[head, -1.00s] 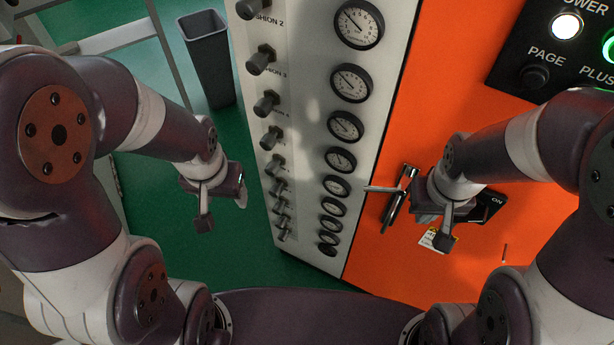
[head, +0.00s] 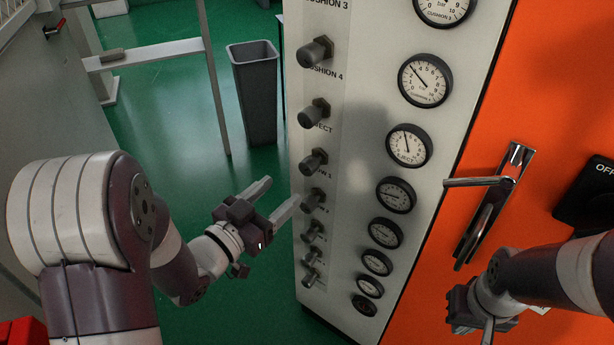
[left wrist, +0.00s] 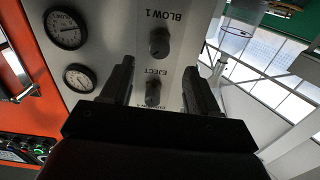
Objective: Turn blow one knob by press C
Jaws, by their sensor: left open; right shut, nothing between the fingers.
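A pale control panel (head: 365,60) carries a column of grey knobs beside a column of gauges. The lettering BLOW 1 and EJECT is readable upside down in the left wrist view. One knob (left wrist: 160,42) sits between those two words, and another knob (left wrist: 153,92) is beside EJECT between my fingers, not touched as far as I can see. I cannot tell for sure which knob each label belongs to. My left gripper (head: 278,196) is open, just left of the knob (head: 313,202) in the head view. My right gripper (head: 486,325) is shut and empty, low at the right.
An orange cabinet face (head: 550,110) with a metal latch handle (head: 490,205) adjoins the panel's right side, near my right arm. A grey bin (head: 255,95) stands on the green floor (head: 180,110) behind. Open floor lies left of the panel. No press letter is readable.

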